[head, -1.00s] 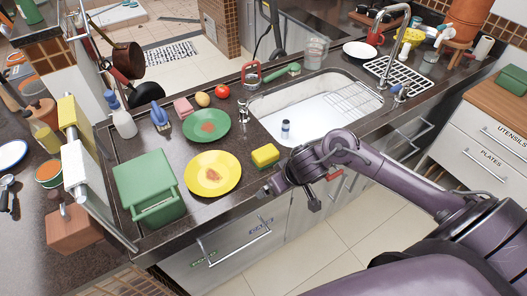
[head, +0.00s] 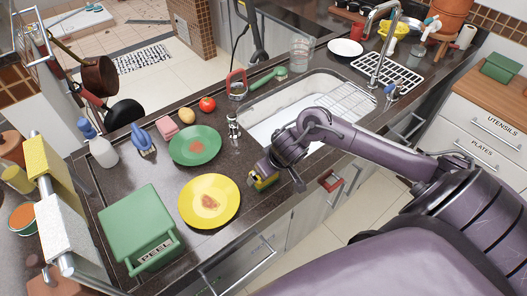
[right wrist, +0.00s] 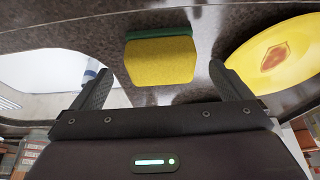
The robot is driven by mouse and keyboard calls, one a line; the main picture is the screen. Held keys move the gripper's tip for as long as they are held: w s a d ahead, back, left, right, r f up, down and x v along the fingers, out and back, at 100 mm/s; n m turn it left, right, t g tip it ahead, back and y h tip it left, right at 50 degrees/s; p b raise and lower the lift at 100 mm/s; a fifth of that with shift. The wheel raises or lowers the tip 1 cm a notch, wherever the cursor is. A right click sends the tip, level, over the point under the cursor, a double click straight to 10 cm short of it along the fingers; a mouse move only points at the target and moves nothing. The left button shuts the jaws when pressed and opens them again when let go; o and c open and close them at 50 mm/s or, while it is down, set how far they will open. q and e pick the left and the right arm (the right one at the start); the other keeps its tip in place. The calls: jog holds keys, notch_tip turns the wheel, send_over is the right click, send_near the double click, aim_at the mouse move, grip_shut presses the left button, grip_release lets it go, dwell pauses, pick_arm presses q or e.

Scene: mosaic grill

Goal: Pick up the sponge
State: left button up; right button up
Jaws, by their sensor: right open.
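The sponge (right wrist: 160,62) is yellow with a green layer and lies on the dark counter between the sink and the yellow plate. In the right wrist view it sits ahead of my open right gripper (right wrist: 166,88), between the lines of the two fingers, with nothing held. In the head view the sponge (head: 263,182) is partly hidden by my right gripper (head: 270,176), which hovers at the counter's front edge beside it. I cannot tell whether the fingers touch it. My left gripper is not in view.
The yellow plate (head: 226,212) with a stain lies left of the sponge, and a green plate (head: 212,146) lies behind. The faucet tap (head: 233,128) and sink (head: 268,124) are close by. A green bin (head: 120,213) stands at the left.

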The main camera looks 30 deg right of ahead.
jog(key=x, duration=0.3)
jog(key=shift+w+f, duration=0.35)
jog(key=shift+f, duration=0.1)
jog(key=c, duration=1)
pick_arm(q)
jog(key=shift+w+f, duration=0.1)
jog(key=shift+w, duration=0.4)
pick_arm(e)
jog(key=shift+c, duration=0.3)
jog(key=shift+r, duration=0.1)
pick_arm(q)
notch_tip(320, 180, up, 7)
jog(key=p, duration=0.6)
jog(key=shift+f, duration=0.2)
pick_arm(e)
notch_tip(320, 180, up, 20)
